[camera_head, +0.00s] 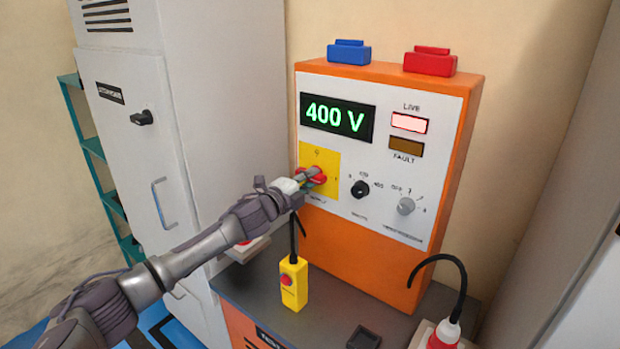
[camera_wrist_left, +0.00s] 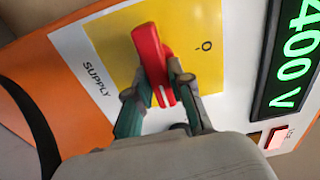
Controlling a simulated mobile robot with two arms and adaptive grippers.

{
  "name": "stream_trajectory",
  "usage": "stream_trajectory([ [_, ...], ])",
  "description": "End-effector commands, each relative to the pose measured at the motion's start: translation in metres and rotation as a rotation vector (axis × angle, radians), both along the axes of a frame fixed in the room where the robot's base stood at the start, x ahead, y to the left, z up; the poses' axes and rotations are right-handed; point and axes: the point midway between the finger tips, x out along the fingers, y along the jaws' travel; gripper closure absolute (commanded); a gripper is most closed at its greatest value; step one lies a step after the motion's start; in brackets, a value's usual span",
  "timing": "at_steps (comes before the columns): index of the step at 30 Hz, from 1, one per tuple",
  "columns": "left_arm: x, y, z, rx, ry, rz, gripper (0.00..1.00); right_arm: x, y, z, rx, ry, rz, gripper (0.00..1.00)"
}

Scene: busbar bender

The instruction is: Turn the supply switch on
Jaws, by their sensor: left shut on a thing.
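The supply switch has a red handle (camera_head: 319,178) on a yellow plate (camera_head: 332,157) at the left of the orange-edged cabinet's white front. My left gripper (camera_head: 305,177) is shut on the handle and covers part of it. In the left wrist view the red handle (camera_wrist_left: 150,55) sits between the two fingers of the left gripper (camera_wrist_left: 156,92). The handle lies crosswise, roughly parallel to the SUPPLY lettering, with the O mark above it. The display (camera_head: 337,118) reads 400 V in green. The LIVE lamp (camera_head: 409,122) is bright and the FAULT lamp (camera_head: 406,146) is dull amber. My right gripper is out of view.
A black knob (camera_head: 361,189) and a grey knob (camera_head: 406,206) are right of the switch. A yellow pendant with a red button (camera_head: 293,284) hangs below it. A blue block (camera_head: 349,52) and a red block (camera_head: 430,61) lie on top. A grey cabinet (camera_head: 130,170) stands left.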

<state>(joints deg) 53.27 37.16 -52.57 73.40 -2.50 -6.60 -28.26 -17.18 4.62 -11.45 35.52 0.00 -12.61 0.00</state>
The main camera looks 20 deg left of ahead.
Motion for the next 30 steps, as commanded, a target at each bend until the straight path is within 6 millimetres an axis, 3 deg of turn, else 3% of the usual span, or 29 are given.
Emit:
stream_trajectory([
  [16, -0.0004, -0.0004, -0.0027, 0.026, -0.005, 0.000, 1.00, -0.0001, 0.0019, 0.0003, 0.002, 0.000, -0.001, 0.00],
  [17, -0.0003, -0.0003, -0.0028, 0.026, -0.005, 0.000, 0.74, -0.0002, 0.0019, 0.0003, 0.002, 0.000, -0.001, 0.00],
  [21, -0.0002, -0.0003, -0.0021, 0.024, -0.005, 0.000, 0.54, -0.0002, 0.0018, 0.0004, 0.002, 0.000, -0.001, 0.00],
  [30, -0.0011, 0.0005, -0.0011, 0.021, -0.007, 0.000, 0.54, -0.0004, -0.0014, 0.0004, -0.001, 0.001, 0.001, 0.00],
])
